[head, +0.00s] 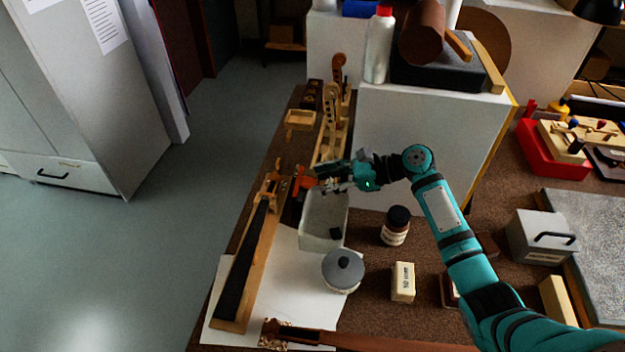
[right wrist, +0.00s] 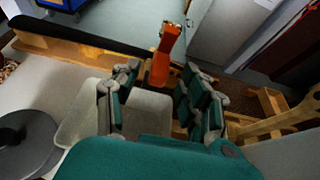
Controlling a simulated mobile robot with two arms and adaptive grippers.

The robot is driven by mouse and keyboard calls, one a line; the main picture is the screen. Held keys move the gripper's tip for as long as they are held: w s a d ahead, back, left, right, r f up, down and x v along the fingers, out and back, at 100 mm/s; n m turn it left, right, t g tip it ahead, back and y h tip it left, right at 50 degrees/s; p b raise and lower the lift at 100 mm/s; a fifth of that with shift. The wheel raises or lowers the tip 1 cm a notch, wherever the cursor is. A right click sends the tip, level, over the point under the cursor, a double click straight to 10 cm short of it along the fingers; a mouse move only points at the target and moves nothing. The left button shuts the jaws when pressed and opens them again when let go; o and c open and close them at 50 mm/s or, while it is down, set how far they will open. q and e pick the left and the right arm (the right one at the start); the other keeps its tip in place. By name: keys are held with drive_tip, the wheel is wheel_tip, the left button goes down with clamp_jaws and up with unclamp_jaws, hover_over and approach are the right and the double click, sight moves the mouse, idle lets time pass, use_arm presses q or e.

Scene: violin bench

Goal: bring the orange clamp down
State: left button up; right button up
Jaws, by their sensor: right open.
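The orange clamp (head: 303,182) stands at the far end of the wooden neck with a black fingerboard (head: 245,262), near the bench's left edge. My right gripper (head: 318,178) is open beside it, reaching in from the right above a pale bin. In the right wrist view the clamp (right wrist: 162,62) shows upright between the two spread fingers of the right gripper (right wrist: 158,82), with gaps on both sides. The fingers partly hide what lies around the clamp's lower end. My left gripper is not in view.
The pale bin (head: 322,235) stands under my right gripper. A grey-lidded jar (head: 343,268), a dark-capped bottle (head: 396,226) and a small cream box (head: 403,283) stand nearby. Carved wooden scrolls (head: 331,108) rise behind the clamp. Open floor lies left of the bench.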

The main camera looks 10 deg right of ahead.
sight(316, 181)
drive_tip(key=shift+x, duration=1.55)
clamp_jaws()
